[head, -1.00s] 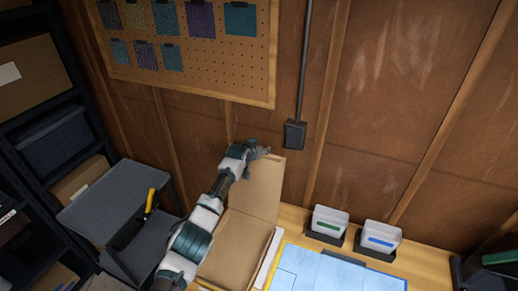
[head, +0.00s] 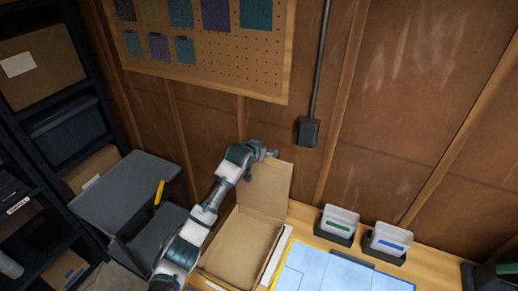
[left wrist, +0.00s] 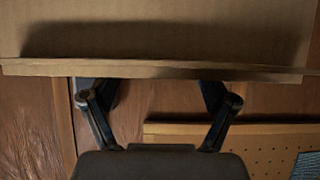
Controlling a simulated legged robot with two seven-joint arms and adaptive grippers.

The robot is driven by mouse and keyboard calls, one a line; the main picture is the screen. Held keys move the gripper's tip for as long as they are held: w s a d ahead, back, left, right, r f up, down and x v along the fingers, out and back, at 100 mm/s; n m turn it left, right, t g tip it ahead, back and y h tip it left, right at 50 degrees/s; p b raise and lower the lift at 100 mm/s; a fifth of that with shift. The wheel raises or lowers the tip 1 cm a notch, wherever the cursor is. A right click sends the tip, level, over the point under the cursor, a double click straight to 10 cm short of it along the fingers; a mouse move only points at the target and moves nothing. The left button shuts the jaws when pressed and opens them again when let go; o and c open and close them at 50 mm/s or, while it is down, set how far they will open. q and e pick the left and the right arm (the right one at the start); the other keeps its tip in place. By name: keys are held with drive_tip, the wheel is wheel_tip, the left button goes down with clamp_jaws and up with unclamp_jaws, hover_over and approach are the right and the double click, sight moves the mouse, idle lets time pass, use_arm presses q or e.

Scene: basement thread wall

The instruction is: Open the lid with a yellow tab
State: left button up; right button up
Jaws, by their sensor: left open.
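An open cardboard box (head: 240,246) sits on the wooden bench in the head view. Its cardboard lid (head: 266,188) stands raised at the back, near the wall. I see no yellow tab on this lid. My left gripper (head: 265,152) is at the lid's top left edge. In the left wrist view the gripper (left wrist: 158,82) has its fingers spread wide, and their tips are hidden behind the cardboard edge (left wrist: 180,68). Whether they touch it I cannot tell. A yellow strip (head: 159,192) shows on a grey bin-like thing (head: 128,190) at left. My right gripper is not in view.
Two dark holders with white cards (head: 337,224) (head: 388,241) and a pale blue mat (head: 330,274) are on the bench. A dark shelf with boxes (head: 40,70) stands at left. A pegboard with swatches (head: 240,75) and a dark outlet box (head: 308,132) are on the wall.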

use_arm(q)
drive_tip(key=v, duration=0.5)
drive_tip(key=shift+s+d+r, duration=0.1)
drive_tip(key=shift+d+r, duration=0.05)
drive_tip(key=shift+r, duration=0.3)
drive_tip(key=c, duration=0.3)
drive_tip(key=f+m, duration=0.1)
drive_tip(key=s+a+f+m+t, duration=0.1)
drive_tip(key=shift+s+a+f+m, duration=0.15)
drive_tip(key=shift+a+f+m, duration=0.05)
drive_tip(key=shift+a+m, duration=0.1)
drive_tip(key=c, duration=0.8)
drive_tip(key=s+f+m, duration=0.1)
drive_tip(key=m, duration=0.1)
drive_tip(key=s+a+f+m+t+b, duration=0.1)
drive_tip(key=m, duration=0.1)
drive_tip(key=s+a+f+m+t, duration=0.1)
drive_tip(key=s+m, duration=0.1)
drive_tip(key=shift+a+f+h, duration=0.2)
drive_tip(key=shift+a+h, duration=0.05)
drive_tip(key=shift+h, duration=0.05)
clamp_jaws()
drive_tip(key=s+a+m+t+h+b, duration=0.1)
drive_tip(key=s+a+m+t, duration=0.15)
drive_tip(key=s+m, duration=0.65)
drive_tip(key=d+p+x, duration=0.1)
drive_tip(key=p+x, duration=0.1)
drive_tip(key=x, duration=1.2)
drive_tip(key=shift+f, duration=0.2)
